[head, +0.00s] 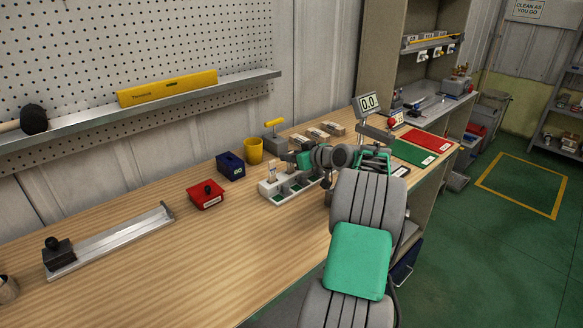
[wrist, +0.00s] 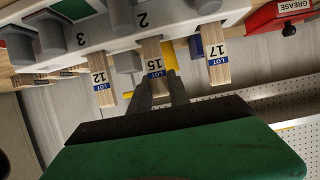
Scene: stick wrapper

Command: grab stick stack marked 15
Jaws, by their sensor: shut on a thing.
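The stick stack marked 15 (wrist: 154,52) is pale wood with a blue and white LOT label, in the middle of the wrist view. My gripper (wrist: 157,80) is shut on it, one dark finger on each side near the label. Its base meets the pale grey rack (wrist: 185,14), and I cannot tell whether it is still seated. A stack marked 12 (wrist: 100,82) and a stack marked 17 (wrist: 216,55) stand to either side, apart from the fingers. In the head view my gripper (head: 291,158) is over the rack (head: 268,190), and my arm hides part of it.
A red GREASE box (head: 206,196), a dark blue box (head: 231,166) and a yellow cup (head: 253,151) stand left of the rack. A metal rail with a black knob (head: 110,241) lies farther left. Green and red mats (head: 412,152) lie at right. The wooden bench front is clear.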

